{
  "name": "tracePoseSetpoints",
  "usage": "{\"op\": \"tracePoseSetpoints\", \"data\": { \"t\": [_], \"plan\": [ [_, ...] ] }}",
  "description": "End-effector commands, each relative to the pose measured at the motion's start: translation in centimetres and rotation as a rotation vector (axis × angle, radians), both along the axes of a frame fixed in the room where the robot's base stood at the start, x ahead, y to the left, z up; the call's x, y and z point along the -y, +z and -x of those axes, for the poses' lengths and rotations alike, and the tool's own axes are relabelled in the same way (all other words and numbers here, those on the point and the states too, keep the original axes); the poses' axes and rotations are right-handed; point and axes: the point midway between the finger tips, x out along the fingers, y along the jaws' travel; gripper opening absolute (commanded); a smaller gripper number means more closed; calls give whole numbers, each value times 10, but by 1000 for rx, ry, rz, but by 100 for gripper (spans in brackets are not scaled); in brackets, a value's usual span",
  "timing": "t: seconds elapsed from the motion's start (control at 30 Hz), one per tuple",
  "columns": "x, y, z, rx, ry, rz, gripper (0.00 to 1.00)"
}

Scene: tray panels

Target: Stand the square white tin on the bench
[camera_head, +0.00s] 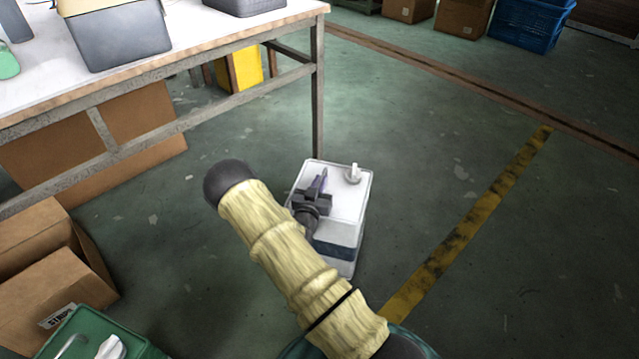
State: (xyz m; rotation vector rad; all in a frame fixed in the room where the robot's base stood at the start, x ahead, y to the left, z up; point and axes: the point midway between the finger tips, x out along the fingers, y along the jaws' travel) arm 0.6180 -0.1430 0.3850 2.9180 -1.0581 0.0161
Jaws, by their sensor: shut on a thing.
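The square white tin (345,186) with a blue band and a small white cap is beside the bench's near right leg, upright. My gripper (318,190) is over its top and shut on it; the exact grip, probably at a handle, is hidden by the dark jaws. My arm covers the tin's left side. I cannot tell whether its base touches the floor. The bench (200,52) has a pale top with a wooden edge and stands at the upper left, higher than the tin.
On the bench are a grey bin (122,38), a dark grey container (243,4) and a green item (7,62); bare top lies between the two containers. Cardboard boxes (50,285) and a green container (90,335) are at lower left. Open floor (450,150) lies right.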

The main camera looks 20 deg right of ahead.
Motion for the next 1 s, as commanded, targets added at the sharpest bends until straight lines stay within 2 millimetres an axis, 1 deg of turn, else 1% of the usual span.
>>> {"op": "tracePoseSetpoints", "data": {
  "t": [0.03,0.4,0.43,0.53,0.57,0.73,0.77,0.8,0.9,1.0],
  "plan": [
    [2,-7,3,-14,-7,-3,0],
    [2,-11,4,-19,-7,-5,0],
    [2,-11,4,-19,-7,-5,14],
    [2,-10,4,-18,-6,-5,34],
    [1,-10,4,-17,-6,-5,35],
    [1,-8,3,-13,-4,-4,35],
    [0,-12,4,-21,-4,-9,37],
    [0,-11,4,-21,-4,-9,45],
    [0,-10,3,-17,-3,-8,64],
    [0,-9,3,-15,-3,-6,64]
  ]
}}
